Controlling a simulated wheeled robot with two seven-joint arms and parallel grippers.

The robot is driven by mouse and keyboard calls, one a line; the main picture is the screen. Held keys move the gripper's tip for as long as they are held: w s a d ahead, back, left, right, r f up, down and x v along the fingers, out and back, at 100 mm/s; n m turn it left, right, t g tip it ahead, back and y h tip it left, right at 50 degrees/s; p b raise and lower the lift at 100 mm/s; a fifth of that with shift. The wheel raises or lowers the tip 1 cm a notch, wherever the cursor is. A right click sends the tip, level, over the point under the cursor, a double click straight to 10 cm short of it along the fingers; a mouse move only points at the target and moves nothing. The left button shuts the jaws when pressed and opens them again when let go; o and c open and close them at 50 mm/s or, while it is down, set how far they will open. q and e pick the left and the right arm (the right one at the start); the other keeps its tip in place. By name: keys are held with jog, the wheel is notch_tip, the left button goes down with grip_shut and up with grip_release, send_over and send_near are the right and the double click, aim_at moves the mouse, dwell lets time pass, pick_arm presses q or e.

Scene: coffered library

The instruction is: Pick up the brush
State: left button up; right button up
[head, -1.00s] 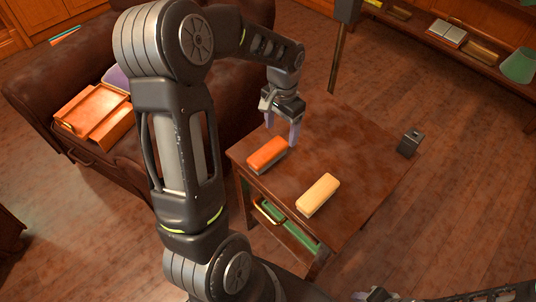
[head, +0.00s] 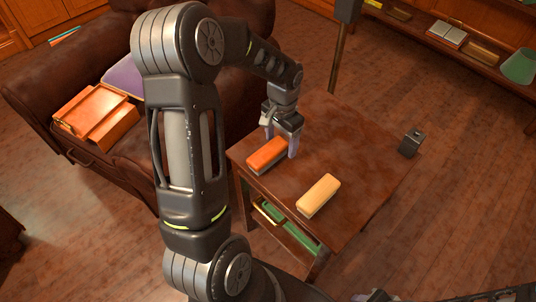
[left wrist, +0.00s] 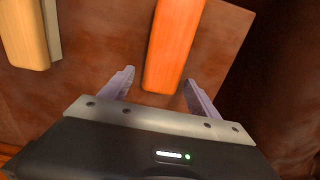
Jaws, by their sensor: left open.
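An orange brush-like block with a grey underside (head: 267,154) lies near the left edge of the small wooden table (head: 345,160). A similar cream-yellow block (head: 318,195) lies to its right, nearer the front. My left gripper (head: 281,146) is open and empty at the orange block's far end, fingers pointing down. In the left wrist view the orange block (left wrist: 174,45) shows between the two spread fingers (left wrist: 159,77), and the cream block (left wrist: 25,35) is at upper left. I cannot tell whether the fingers touch it. Only a small part of my right gripper shows at the bottom edge.
A small dark box-like object (head: 411,143) stands at the table's right corner. An open drawer (head: 285,227) with green inside juts from the front. The table's middle is clear.

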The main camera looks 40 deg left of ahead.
pick_arm(q)
grip_shut()
dwell(0.8)
jog(key=shift+r, duration=0.1)
notch_tip(320, 180, up, 10)
jog(key=shift+f+p, duration=0.1)
jog(key=shift+p, duration=0.75)
dwell(0.4)
